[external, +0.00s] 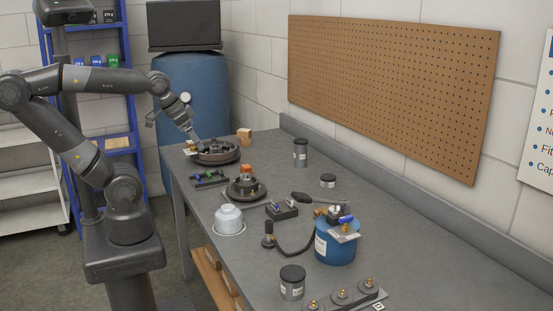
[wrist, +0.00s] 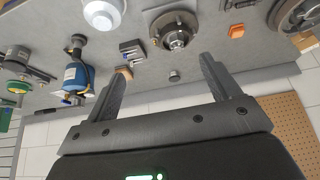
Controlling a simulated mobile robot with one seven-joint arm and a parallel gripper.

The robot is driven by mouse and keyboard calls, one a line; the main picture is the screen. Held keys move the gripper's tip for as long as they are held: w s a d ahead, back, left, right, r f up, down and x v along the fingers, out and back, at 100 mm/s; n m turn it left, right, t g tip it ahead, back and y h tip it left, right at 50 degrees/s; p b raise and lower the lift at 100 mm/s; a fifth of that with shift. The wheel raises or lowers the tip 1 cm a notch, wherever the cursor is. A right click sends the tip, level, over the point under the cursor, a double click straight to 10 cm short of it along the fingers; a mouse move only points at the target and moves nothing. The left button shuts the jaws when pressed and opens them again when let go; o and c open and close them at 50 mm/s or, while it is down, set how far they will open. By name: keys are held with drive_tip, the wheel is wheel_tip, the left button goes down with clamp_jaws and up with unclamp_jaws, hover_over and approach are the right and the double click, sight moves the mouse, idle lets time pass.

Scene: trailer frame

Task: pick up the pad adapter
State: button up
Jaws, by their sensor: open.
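I cannot tell for sure which part is the pad adapter; no label for it is readable. My gripper (external: 199,141) is over the far end of the bench, just above a round drum (external: 218,156). In the wrist view my gripper (wrist: 165,66) is open, with nothing held between its two fingers. Candidate parts on the bench are a dark slotted block (external: 282,210), which also shows in the wrist view (wrist: 131,50), and a small dark fitting (external: 268,241) with a hose beside it. A flanged hub (external: 246,188) sits mid-bench.
A white bowl (external: 229,218), a blue canister (external: 335,248) with parts on top, dark jars (external: 292,282) and a strip with brass knobs (external: 341,297) crowd the near bench. A pegboard wall (external: 390,85) stands behind. Bare bench (external: 375,205) lies toward the wall.

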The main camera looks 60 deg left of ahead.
wheel_tip(320, 180, up, 17)
drive_tip(key=w+d+r+m+h, duration=0.1)
drive_tip(key=w+d+r, duration=0.3)
drive_tip(key=w+d, duration=0.3)
drive_tip(key=m+g+h, duration=0.1)
drive_tip(key=m+g, duration=0.1)
drive_tip(key=m, duration=0.3)
hover_over(292, 272)
drive_tip(key=s+a, duration=0.1)
drive_tip(key=s, duration=0.2)
wheel_tip(292, 272, down, 3)
drive_tip(key=f, duration=1.2)
drive_tip(key=w+f, duration=0.1)
drive_tip(key=f, duration=2.2)
drive_tip(key=shift+w+d+f, duration=0.3)
drive_tip(key=shift+w, duration=0.05)
drive_tip(key=shift+x, duration=3.2)
drive_tip(key=shift+w+a+r, duration=0.1)
drive_tip(key=shift+c, duration=0.4)
